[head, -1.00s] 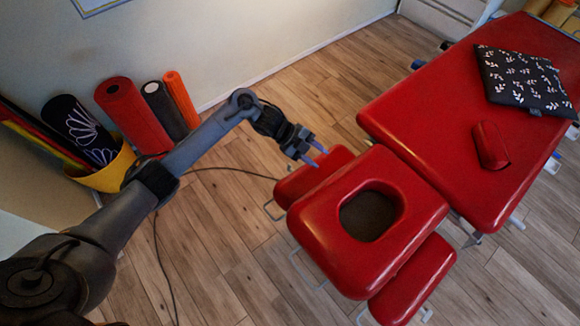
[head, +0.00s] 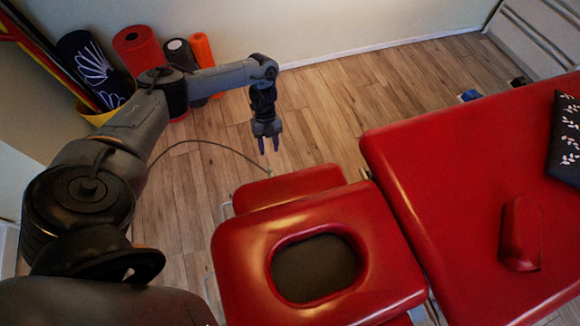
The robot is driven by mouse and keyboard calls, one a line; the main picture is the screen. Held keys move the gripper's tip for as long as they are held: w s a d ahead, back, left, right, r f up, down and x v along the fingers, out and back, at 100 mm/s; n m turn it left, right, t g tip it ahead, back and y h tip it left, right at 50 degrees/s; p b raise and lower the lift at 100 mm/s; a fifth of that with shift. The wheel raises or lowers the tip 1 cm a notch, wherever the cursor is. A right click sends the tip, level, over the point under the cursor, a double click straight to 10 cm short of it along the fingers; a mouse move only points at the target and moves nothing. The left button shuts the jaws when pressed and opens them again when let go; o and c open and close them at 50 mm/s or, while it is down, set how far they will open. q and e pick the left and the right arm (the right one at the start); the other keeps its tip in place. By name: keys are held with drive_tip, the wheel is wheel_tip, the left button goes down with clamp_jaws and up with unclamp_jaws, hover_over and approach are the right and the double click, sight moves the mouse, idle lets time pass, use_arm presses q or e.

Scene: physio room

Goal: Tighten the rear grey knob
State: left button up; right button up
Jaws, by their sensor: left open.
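No grey knob can be made out; the underside of the red treatment table (head: 455,190) is mostly hidden by its padded top. The table's red headrest (head: 240,262) has an oval face hole, and a small red armrest pad (head: 290,188) sits beyond it. My left gripper (head: 269,148) is open and empty, fingers pointing down, above the floor just beyond the armrest pad and apart from it. My right gripper is not in view.
Foam rollers and a yellow bucket (head: 98,118) stand at the wall on the left. A red cushion (head: 521,232) and a black patterned pillow (head: 566,150) lie on the table. A thin cable (head: 215,143) runs on the floor. Floor beyond the headrest is clear.

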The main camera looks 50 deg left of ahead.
sight(270, 170)
use_arm(q)
drive_tip(key=b+x, duration=0.5)
drive_tip(key=x, duration=0.6)
drive_tip(key=shift+s+f, duration=0.1)
drive_tip(key=shift+s, duration=0.1)
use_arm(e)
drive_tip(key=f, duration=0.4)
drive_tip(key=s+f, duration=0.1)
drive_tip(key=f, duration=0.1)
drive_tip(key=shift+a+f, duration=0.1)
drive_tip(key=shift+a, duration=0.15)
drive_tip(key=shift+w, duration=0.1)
